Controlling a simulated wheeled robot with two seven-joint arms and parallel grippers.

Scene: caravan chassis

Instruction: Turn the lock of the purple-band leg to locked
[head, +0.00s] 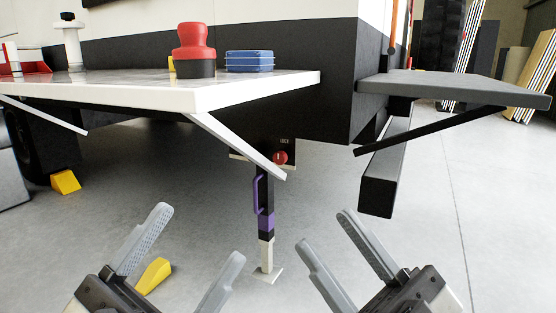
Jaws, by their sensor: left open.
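The purple-band leg (266,222) stands upright under the caravan, its foot plate on the floor. A purple handle (257,195) sticks out on its left side. The red round lock (280,158) is at the top of the leg, below a small label, just beside the lower end of a white shelf brace. Its exact setting is too small to read. My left gripper (194,245) is open and empty, in front of the leg and to its left. My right gripper (325,235) is open and empty, in front of the leg and to its right.
A white shelf (215,97) with a red-and-black object (194,52) and blue containers (249,61) overhangs on the left. A grey shelf (450,89) and a dark beam (378,197) jut out right. Yellow chocks (153,275) lie on the floor.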

